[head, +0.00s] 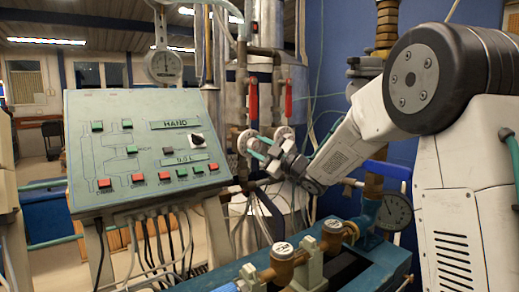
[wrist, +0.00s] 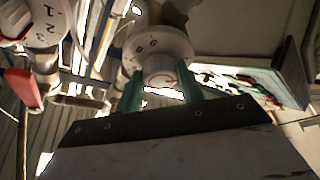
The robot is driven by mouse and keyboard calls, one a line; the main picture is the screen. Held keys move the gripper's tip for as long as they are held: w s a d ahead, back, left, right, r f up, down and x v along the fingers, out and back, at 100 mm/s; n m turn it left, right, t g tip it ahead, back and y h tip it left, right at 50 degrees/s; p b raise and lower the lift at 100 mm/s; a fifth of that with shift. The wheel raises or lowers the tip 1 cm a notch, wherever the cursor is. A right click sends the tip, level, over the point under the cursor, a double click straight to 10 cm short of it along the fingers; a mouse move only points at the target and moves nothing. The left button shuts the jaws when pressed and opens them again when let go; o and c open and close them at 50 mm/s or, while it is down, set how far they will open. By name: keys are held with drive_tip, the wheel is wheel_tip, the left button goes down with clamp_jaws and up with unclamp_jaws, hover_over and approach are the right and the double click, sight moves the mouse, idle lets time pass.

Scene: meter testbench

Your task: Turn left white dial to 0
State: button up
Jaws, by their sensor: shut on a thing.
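The left white dial (head: 246,141) is a round knob on a vertical pipe, partly covered by my gripper (head: 255,148) in the head view. In the wrist view, the same dial (wrist: 160,48) has dark marks on its rim and a red mark on its hub. My gripper's green fingers (wrist: 163,92) are shut on the dial's hub, one on each side. The exact setting is too small to read. The right white dial (head: 284,136) is beside it, untouched; it shows with numbers at the wrist view's upper left (wrist: 38,22).
Red valve handles (head: 253,100) hang above the dials. A green control panel (head: 146,145) with buttons stands to the left. A blue bench (head: 215,279) with brass-coloured meters (head: 283,262) lies below, and a round gauge (head: 396,211) is at right.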

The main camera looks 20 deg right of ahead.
drive_tip(key=shift+n+g, duration=0.5)
drive_tip(key=shift+n, duration=0.4)
drive_tip(key=o, duration=1)
drive_tip(key=v, duration=0.7)
drive_tip(key=shift+s+d+f, duration=0.1)
drive_tip(key=shift+s+d, duration=0.2)
